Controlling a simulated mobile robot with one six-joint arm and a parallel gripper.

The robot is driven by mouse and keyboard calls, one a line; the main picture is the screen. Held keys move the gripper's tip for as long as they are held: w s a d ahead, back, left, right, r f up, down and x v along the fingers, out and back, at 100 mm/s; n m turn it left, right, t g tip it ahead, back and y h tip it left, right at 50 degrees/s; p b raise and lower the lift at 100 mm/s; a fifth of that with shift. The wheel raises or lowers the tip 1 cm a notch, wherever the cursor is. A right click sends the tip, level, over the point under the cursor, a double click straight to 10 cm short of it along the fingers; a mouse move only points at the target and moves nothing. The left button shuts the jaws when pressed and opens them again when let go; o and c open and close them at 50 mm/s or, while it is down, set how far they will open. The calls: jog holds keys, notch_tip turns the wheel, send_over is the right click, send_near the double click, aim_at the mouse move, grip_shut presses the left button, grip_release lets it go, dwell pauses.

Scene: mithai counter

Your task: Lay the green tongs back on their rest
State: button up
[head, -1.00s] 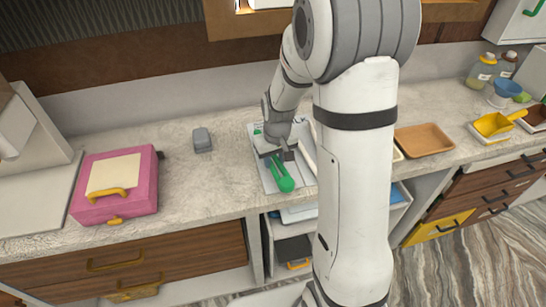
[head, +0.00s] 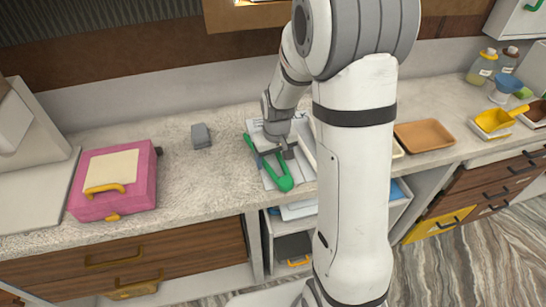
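The green tongs (head: 285,183) lie low over a pale grey mat or board (head: 305,172) on the counter. Their rounded joined end points to the front, and their arms spread apart in a V toward the back left. My gripper (head: 275,157) points down at the tongs, its dark fingers apart over and between the arms. It looks open. Its base and part of the tongs' right arm are hidden. I cannot tell for sure which part of the pale surface is the tongs' rest.
A pink box (head: 140,188) and a small grey block (head: 201,135) stand to the left. An orange-brown tray (head: 424,137) and a yellow scoop (head: 497,118) are to the right. The counter between pink box and mat is mostly clear. My arm hides the counter right of the tongs.

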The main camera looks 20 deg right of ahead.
jog(key=o, duration=0.6)
jog(key=shift+c, duration=0.2)
notch_tip(320, 180, up, 8)
jog(key=shift+s+f+b, duration=0.15)
jog(key=shift+s+b, duration=0.2)
jog(key=shift+s, duration=0.1)
